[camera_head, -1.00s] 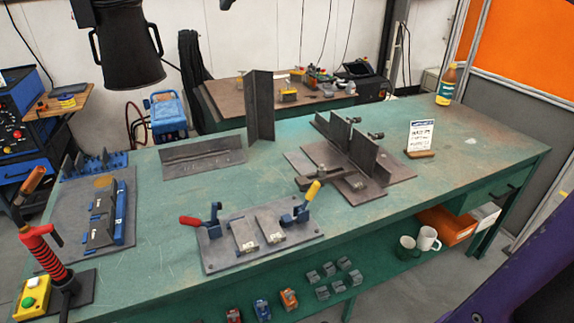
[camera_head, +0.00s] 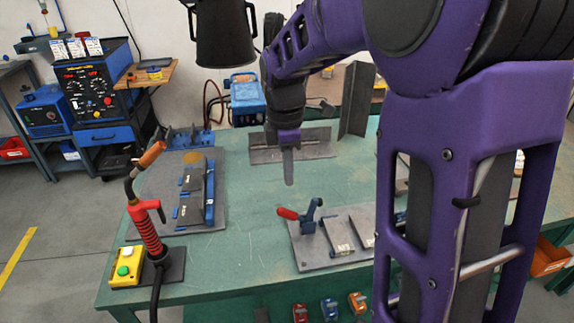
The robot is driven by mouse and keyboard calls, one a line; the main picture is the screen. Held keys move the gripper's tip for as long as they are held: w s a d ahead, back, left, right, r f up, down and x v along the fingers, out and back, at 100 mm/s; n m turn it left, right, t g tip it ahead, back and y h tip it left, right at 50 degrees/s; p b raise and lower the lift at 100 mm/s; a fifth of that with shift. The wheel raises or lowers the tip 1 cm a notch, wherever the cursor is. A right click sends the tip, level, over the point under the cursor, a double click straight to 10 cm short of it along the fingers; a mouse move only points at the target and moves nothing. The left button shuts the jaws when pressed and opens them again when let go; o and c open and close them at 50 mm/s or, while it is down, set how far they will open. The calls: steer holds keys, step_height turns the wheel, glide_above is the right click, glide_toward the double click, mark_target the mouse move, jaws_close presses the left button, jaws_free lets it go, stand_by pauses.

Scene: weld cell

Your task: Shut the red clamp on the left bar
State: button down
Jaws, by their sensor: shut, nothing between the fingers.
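The red-handled clamp (camera_head: 302,215) stands on the left side of a grey fixture plate (camera_head: 307,254) near the bench's front edge. Its red handle points left, lying nearly level, and its blue body stands upright. A flat bar (camera_head: 338,236) lies on the plate to the clamp's right. A second bar (camera_head: 362,228) is partly hidden by my arm, and the yellow-handled clamp is hidden behind it. My gripper (camera_head: 289,182) points down above the bench, behind and slightly left of the red clamp, apart from it. Its fingers are together and empty.
A torch (camera_head: 148,230) with a red grip stands at the front left, beside a yellow button box (camera_head: 126,267). A blue-edged fixture (camera_head: 199,192) lies left of my gripper. An angle plate (camera_head: 290,147) is behind it. Bare green bench (camera_head: 250,215) lies left of the clamp.

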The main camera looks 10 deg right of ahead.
mark_target(291, 215)
steer(key=f, duration=0.3)
steer(key=f+b, duration=0.1)
steer(key=f, duration=0.5)
steer(key=shift+d+b, duration=0.25)
steer(key=shift+b, duration=0.15)
steer(key=shift+w+d+f, duration=0.1)
steer(key=shift+d, duration=0.85)
steer(key=shift+w+d+f, duration=0.1)
steer(key=shift+d, duration=0.8)
steer(key=shift+d+r, duration=0.1)
steer(key=shift+d+y, duration=0.15)
steer(key=shift+y, duration=0.15)
